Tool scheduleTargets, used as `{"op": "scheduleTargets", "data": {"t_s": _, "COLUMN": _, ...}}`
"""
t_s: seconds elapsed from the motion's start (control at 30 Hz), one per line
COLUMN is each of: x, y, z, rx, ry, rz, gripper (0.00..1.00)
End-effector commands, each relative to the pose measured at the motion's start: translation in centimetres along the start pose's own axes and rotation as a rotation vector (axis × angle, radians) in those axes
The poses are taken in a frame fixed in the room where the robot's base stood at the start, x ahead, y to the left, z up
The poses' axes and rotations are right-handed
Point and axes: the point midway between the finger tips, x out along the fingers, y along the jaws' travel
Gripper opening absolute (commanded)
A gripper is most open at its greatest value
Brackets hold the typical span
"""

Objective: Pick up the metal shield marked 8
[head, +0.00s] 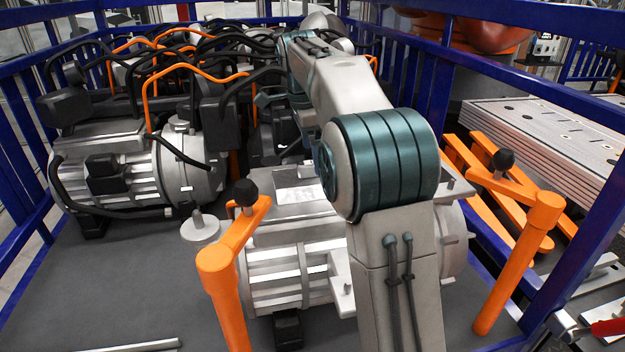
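I cannot pick out a metal shield with a readable 8. A flat light grey plate (296,194) with faint, unreadable marks lies on top of the near drive unit (285,275), partly behind my arm. My arm rises in front of that unit and reaches away over it. Its far end is near the cables at the back. The gripper's fingers are not clearly seen there, so I cannot tell whether they are open or shut, or whether they hold anything.
A second motor unit (115,165) with black and orange cables (190,70) stands at the left. Orange posts with black knobs stand at left (222,270) and right (520,255). Blue rails (590,240) enclose the area. Stacked metal plates (550,125) lie beyond the right rail. Grey floor (110,265) is open at lower left.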

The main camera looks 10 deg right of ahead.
Motion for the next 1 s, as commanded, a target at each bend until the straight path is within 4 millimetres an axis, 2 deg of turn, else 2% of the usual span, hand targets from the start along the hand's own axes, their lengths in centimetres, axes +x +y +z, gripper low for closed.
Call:
{"op": "scheduleTargets", "data": {"t_s": 0.4, "x": 4.5, "y": 0.3, "z": 0.6, "rx": 0.001, "ry": 0.001, "rz": 0.001, "gripper": 1.00}}
{"op": "scheduleTargets", "data": {"t_s": 0.67, "x": 4.8, "y": 0.3, "z": 0.6, "rx": 0.000, "ry": 0.000, "rz": -0.001, "gripper": 1.00}}
{"op": "scheduleTargets", "data": {"t_s": 0.7, "x": 4.8, "y": 0.3, "z": 0.6, "rx": 0.000, "ry": 0.000, "rz": 0.000, "gripper": 0.94}}
{"op": "scheduleTargets", "data": {"t_s": 0.83, "x": 4.9, "y": 0.3, "z": 0.6, "rx": 0.000, "ry": 0.000, "rz": 0.000, "gripper": 0.58}}
{"op": "scheduleTargets", "data": {"t_s": 0.9, "x": 4.9, "y": 0.3, "z": 0.6, "rx": 0.000, "ry": 0.000, "rz": 0.002, "gripper": 0.54}}
{"op": "scheduleTargets", "data": {"t_s": 1.0, "x": 5.0, "y": 0.3, "z": 0.6, "rx": 0.000, "ry": 0.000, "rz": 0.004, "gripper": 0.54}}
